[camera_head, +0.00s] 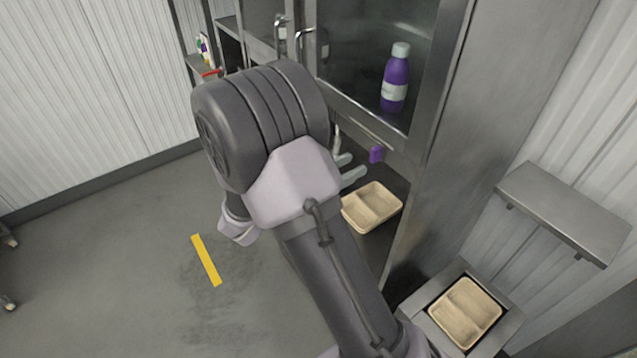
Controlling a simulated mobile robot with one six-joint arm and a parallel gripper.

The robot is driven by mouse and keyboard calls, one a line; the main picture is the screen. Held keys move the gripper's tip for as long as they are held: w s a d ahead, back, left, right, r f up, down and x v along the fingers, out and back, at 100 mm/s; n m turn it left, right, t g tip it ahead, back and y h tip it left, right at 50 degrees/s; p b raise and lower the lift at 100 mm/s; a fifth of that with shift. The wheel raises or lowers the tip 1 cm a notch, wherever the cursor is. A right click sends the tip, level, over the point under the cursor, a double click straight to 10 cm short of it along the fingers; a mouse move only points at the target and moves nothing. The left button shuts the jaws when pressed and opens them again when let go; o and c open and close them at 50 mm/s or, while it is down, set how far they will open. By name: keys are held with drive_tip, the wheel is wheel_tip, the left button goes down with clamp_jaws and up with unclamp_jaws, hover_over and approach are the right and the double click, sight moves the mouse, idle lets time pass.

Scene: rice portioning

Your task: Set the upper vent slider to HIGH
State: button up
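A small purple block (376,154) sits on the front of the metal cabinet, just below the glass window; it may be a vent slider knob. I cannot read any LOW or HIGH marking, and I cannot tell whether it is the upper slider. My gripper (354,167) shows past my arm, to the left of and slightly below the purple block. Its two grey fingers are apart with nothing seen between them. The rest of the gripper and part of the cabinet front are hidden behind my arm.
A beige divided tray (347,211) lies in the cabinet's lower opening. Another tray (490,290) sits in a metal holder at the right. A purple bottle (396,78) stands behind the glass. A metal shelf (565,212) is on the right wall.

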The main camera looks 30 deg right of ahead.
drive_tip(key=a, duration=1)
drive_tip(key=shift+s+b, duration=0.35)
drive_tip(key=shift+s, duration=0.1)
